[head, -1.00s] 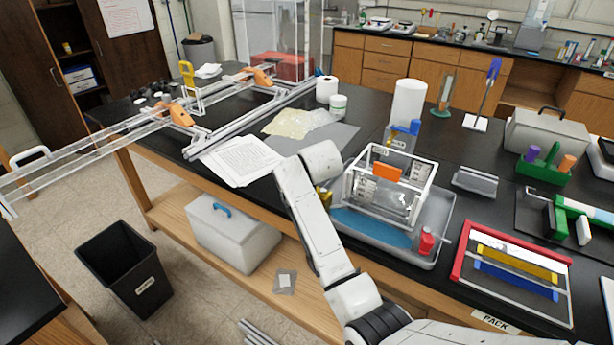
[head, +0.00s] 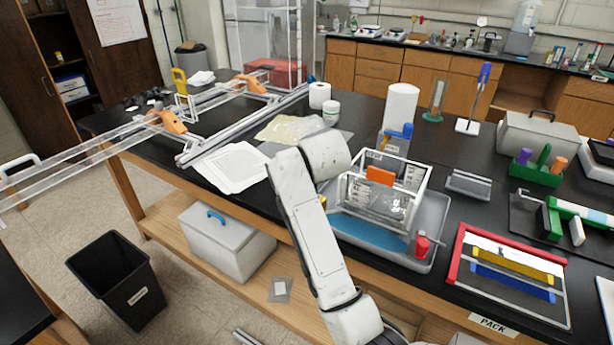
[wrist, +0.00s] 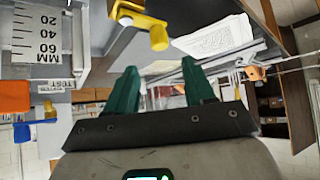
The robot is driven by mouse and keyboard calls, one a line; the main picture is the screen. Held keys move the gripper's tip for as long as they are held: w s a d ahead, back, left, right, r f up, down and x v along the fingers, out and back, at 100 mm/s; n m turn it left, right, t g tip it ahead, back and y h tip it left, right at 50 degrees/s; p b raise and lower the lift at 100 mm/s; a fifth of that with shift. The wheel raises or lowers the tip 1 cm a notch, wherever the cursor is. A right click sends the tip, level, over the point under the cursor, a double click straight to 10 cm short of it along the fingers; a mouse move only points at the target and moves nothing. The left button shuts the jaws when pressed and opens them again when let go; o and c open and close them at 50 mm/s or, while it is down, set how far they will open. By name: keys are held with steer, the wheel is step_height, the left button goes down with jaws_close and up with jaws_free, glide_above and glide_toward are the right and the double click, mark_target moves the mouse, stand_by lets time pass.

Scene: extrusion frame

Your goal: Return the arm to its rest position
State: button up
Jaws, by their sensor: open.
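My arm (head: 312,225) rises from the bottom of the head view and bends at its top in front of the black bench. My gripper (wrist: 160,85) shows in the wrist view with two green fingers spread apart and nothing between them. Its fingertips are hidden in the head view. In the wrist view, a yellow knob (wrist: 158,38) and a grey scale plate (wrist: 38,38) lie beyond and beside the fingers, with an orange block (wrist: 14,97) at the left edge.
A grey tray (head: 432,225) with a clear frame box (head: 385,190) stands right of my arm. Papers (head: 230,167) lie to its left. A red-edged rack (head: 510,275) is at the bench's front right. A black bin (head: 115,280) and grey case (head: 225,242) stand lower left.

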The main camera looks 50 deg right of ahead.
steer(key=shift+s+a+r, duration=0.25)
steer(key=shift+s+r, duration=0.15)
steer(key=shift+r, duration=0.05)
stand_by(0.3)
steer(key=s+a+f+n+g+y, duration=0.1)
steer(key=s+a+f+n, duration=0.1)
steer(key=s+a+f, duration=0.5)
steer(key=s+a+f+n+g+y, duration=0.1)
steer(key=s+a+f+g+y, duration=0.15)
steer(key=s+f, duration=0.4)
steer(key=s+a+f+n+g, duration=0.1)
steer(key=s+a+f, duration=0.3)
steer(key=s, duration=0.5)
steer(key=s+a+f+n+g+y, duration=0.1)
steer(key=s+a+f, duration=0.4)
steer(key=s, duration=0.5)
steer(key=shift+s+f+n+g, duration=0.3)
steer(key=shift+f+n+g, duration=0.2)
steer(key=shift+n, duration=0.2)
